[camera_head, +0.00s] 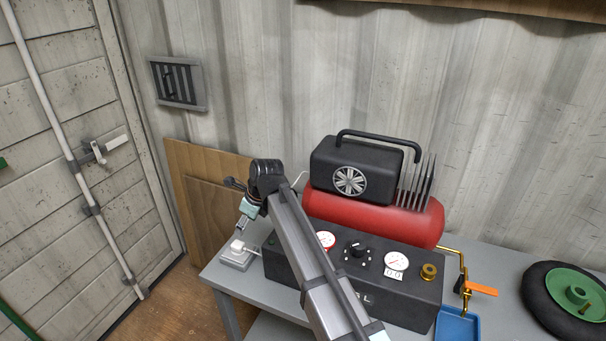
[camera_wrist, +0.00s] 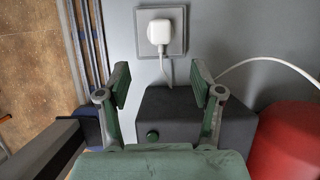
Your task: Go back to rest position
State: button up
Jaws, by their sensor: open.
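My gripper (camera_wrist: 158,88) is open and empty in the wrist view, its two green fingers spread apart. Beyond the fingertips is a white plug (camera_wrist: 160,33) seated in a square grey socket plate (camera_wrist: 178,47), with a white cable running down from it. In the head view my gripper (camera_head: 241,224) is at the left end of the bench, just above the plug (camera_head: 237,246) and the socket plate (camera_head: 240,262). My arm reaches there across the front of the compressor (camera_head: 375,211). In the wrist view the fingers stand apart from the plug.
The grey bench (camera_head: 215,273) also holds a black control box (camera_head: 420,292) with gauges, a blue tray (camera_head: 458,326) and a black wheel with a green hub (camera_head: 575,293). The compressor and control box are close to my arm. Wooden panels (camera_head: 205,205) lean on the wall behind.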

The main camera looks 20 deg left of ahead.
jog(key=s+a+f+n+h+b, duration=0.1)
jog(key=s+a+f+n+b, duration=0.1)
jog(key=s+a+f+n, duration=0.6)
jog(key=s+a+f+n+b, duration=0.2)
jog(key=s+a+f+n, duration=0.3)
jog(key=s+f, duration=0.6)
jog(key=s+d+f+n+h+b, duration=0.25)
jog(key=s+d+f+n, duration=0.2)
jog(key=s+f, duration=0.55)
jog(key=s+d+f+n+h+b, duration=0.1)
jog(key=s+d+f+n+b, duration=0.45)
jog(key=f, duration=0.65)
jog(key=w+d+f+g+h+p, duration=0.1)
jog(key=w+d+f+p, duration=0.2)
jog(key=d, duration=0.9)
jog(key=w+d+f+g+h+p, duration=0.1)
jog(key=w+d+f, duration=0.3)
jog(key=d, duration=0.8)
jog(key=w+d+f+g+h+p, duration=0.15)
jog(key=w+d, duration=0.45)
jog(key=d, duration=0.6)
jog(key=s+d+m+g+y+p, duration=0.15)
jog(key=s+d+p, duration=0.25)
jog(key=d, duration=1.3)
jog(key=s+d+r+m+g+y+p, duration=0.2)
jog(key=s+d+r+m, duration=0.1)
jog(key=s+d, duration=0.7)
jog(key=shift+d+r, duration=0.2)
jog(key=shift+r, duration=0.3)
